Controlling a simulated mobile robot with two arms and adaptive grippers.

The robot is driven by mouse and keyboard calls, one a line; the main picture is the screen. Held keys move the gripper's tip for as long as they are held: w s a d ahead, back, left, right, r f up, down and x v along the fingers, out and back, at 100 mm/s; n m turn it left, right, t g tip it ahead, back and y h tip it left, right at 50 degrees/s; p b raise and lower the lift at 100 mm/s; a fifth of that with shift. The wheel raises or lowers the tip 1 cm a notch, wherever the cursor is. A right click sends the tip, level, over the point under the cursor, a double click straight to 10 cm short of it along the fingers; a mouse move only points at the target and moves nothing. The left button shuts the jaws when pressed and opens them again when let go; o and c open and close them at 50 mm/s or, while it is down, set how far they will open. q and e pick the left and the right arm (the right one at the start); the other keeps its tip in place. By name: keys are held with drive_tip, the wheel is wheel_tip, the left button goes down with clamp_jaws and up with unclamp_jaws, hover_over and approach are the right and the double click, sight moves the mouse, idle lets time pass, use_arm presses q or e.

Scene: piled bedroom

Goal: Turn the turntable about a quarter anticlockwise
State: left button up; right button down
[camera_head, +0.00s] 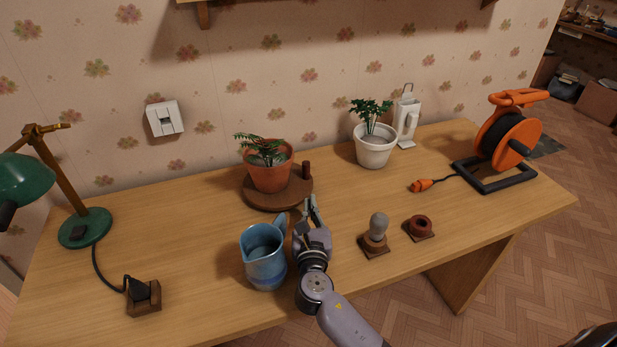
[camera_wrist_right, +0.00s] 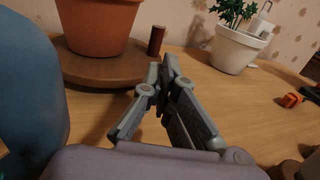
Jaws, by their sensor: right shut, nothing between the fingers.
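The turntable (camera_head: 262,202) is a round brown wooden disc on the desk, left of centre. A terracotta pot with a green plant (camera_head: 270,175) stands on it. A short dark brown peg (camera_head: 306,169) stands up at its right back rim. In the right wrist view the turntable (camera_wrist_right: 105,72) is at upper left, with the peg (camera_wrist_right: 156,40) at its right edge. My right gripper (camera_head: 311,203) is shut and empty, just in front of the turntable's right side; in the wrist view its fingertips (camera_wrist_right: 167,62) point towards the peg, apart from it. My left gripper is not in view.
A blue pitcher (camera_head: 264,262) stands close left of my right gripper. A white pot with a plant (camera_head: 373,150) stands behind right. A bulb on a wooden base (camera_head: 376,236) and a brown socket (camera_head: 420,227) lie right. A green lamp (camera_head: 84,228) stands far left.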

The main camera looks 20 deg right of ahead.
sight(309, 171)
drive_tip(key=x, duration=1.1)
drive_tip(key=shift+w+f, duration=0.1)
drive_tip(key=shift+w, duration=0.05)
drive_tip(key=shift+w+d+n+y, duration=0.3)
drive_tip(key=shift+w+y, duration=0.1)
drive_tip(key=shift+y, duration=0.1)
drive_tip(key=shift+w+d+n+t+y, duration=0.15)
drive_tip(key=shift+w+n+t+y, duration=0.2)
drive_tip(key=shift+w+y, duration=0.2)
drive_tip(key=shift+s, duration=0.1)
